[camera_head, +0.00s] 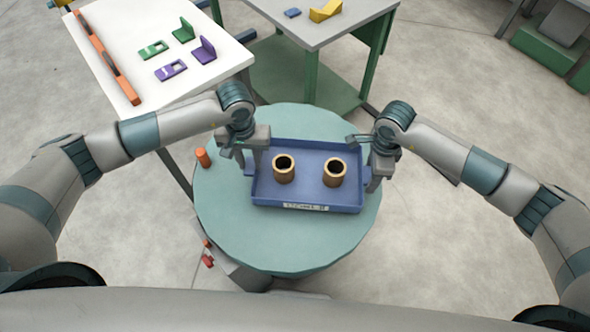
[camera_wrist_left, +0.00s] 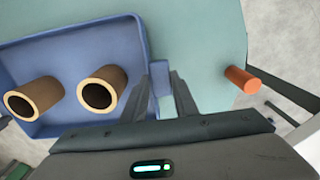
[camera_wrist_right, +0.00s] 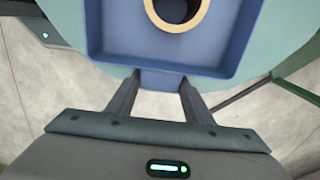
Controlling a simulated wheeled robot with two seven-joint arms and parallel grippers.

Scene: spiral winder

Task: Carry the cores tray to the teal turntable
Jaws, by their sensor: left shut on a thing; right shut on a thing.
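The blue cores tray (camera_head: 310,185) is over the teal turntable (camera_head: 228,225); I cannot tell whether it touches the surface. Two brown cylindrical cores stand upright in it, a left core (camera_head: 284,170) and a right core (camera_head: 335,173). A label is on the tray's near wall. My left gripper (camera_head: 251,168) is shut on the tray's left handle, between the fingers in the left wrist view (camera_wrist_left: 165,85). My right gripper (camera_head: 371,180) is shut on the right handle, which shows in the right wrist view (camera_wrist_right: 160,80).
An orange peg (camera_head: 203,158) stands at the turntable's left edge. A white table (camera_head: 130,40) with green and purple brackets and an orange bar is at the back left. A grey-topped table (camera_head: 335,28) with a yellow part is behind. The turntable's front is clear.

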